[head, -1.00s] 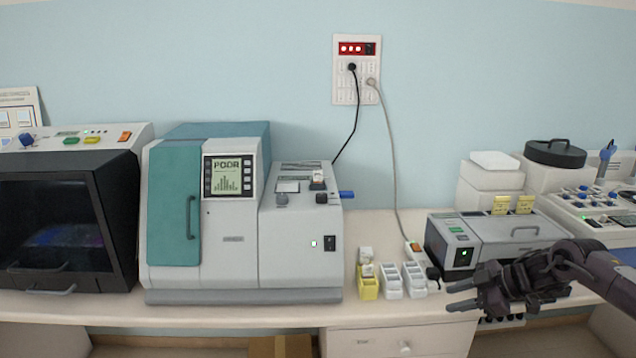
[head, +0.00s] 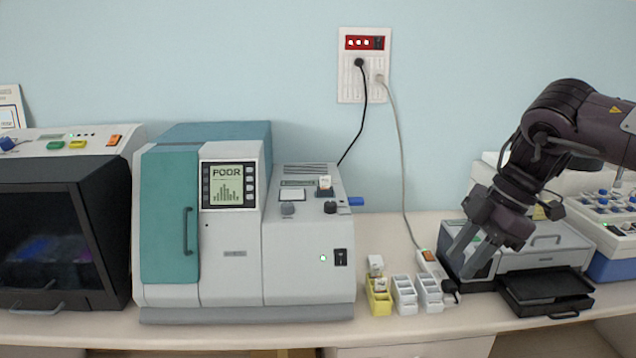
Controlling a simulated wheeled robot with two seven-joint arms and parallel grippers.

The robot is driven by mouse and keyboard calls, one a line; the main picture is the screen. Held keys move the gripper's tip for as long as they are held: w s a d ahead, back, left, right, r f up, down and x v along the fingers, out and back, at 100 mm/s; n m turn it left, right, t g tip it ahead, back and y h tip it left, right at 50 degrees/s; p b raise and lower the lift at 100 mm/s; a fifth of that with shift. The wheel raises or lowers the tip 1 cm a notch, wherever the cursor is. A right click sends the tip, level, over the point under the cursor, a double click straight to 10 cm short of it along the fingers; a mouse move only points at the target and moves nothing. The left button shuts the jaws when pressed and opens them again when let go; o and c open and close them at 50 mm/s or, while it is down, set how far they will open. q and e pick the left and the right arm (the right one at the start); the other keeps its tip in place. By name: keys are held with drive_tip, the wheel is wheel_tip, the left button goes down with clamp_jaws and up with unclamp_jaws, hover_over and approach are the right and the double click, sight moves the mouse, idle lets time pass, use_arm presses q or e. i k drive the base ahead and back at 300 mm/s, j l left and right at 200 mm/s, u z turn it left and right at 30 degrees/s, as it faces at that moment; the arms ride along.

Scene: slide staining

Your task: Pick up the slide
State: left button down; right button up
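A small white slide-like piece (head: 325,183) stands in a slot on top of the grey and teal machine (head: 235,254). Other small white pieces show at the yellow rack (head: 378,304), one (head: 375,264) upright at its back and one (head: 381,286) in it; I cannot tell which is the task's slide. My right gripper (head: 464,263) points down and left, just right of the racks and in front of the grey device (head: 545,246). Its fingers are apart and look empty. It hides part of that device. My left gripper is out of view.
Two white racks (head: 405,300) stand right of the yellow one. A black tray (head: 545,292) sits in front of the grey device. A power strip (head: 430,262) with cables lies behind the racks. A dark-windowed cabinet (head: 58,240) stands at left. The counter behind the racks is mostly clear.

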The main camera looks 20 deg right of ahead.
sight(325, 180)
drive_tip(key=i, duration=1.65)
